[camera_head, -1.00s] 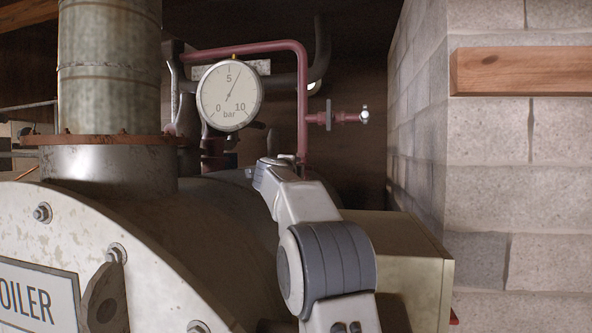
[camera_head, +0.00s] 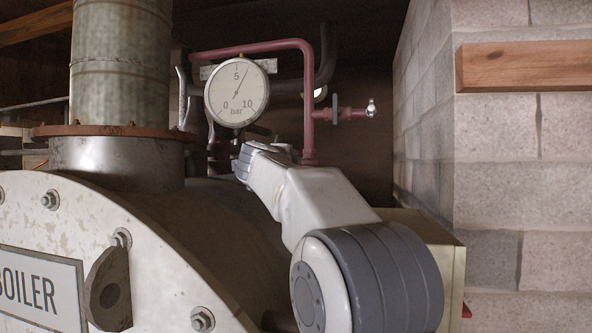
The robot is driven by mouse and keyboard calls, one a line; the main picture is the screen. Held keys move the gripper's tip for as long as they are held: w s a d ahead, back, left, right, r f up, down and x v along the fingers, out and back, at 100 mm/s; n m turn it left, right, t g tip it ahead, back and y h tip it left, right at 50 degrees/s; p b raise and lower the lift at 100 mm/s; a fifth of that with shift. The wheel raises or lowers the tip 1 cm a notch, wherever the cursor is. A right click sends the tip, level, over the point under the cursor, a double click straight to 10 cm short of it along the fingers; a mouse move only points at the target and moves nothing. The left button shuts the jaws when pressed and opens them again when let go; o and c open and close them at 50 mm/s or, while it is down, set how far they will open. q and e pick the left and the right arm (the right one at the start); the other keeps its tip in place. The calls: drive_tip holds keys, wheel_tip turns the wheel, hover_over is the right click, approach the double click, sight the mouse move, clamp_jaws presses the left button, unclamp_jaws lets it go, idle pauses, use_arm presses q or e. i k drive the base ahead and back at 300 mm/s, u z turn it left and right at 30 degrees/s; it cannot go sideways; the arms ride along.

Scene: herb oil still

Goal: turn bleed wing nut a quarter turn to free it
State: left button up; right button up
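A small bright metal wing-shaped piece (camera_head: 371,108), which looks like the bleed wing nut, sits at the right end of a short red side pipe (camera_head: 350,114). Nothing touches it. One arm of mine rises from the bottom right, and its wrist end lies below the pressure gauge (camera_head: 237,92), well left of and below the wing nut. The fingers of that arm's gripper do not show; the wrist hides whatever is beyond it. My other gripper is not in the picture.
The boiler (camera_head: 190,240) with its riveted front fills the lower left, with a flue (camera_head: 120,75) above. A block wall (camera_head: 520,180) with a wooden beam (camera_head: 525,67) stands at right. A pale box (camera_head: 449,262) is behind my arm. Space around the wing nut looks clear.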

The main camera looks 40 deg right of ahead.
sight(371, 112)
drive_tip(key=z, duration=1.4)
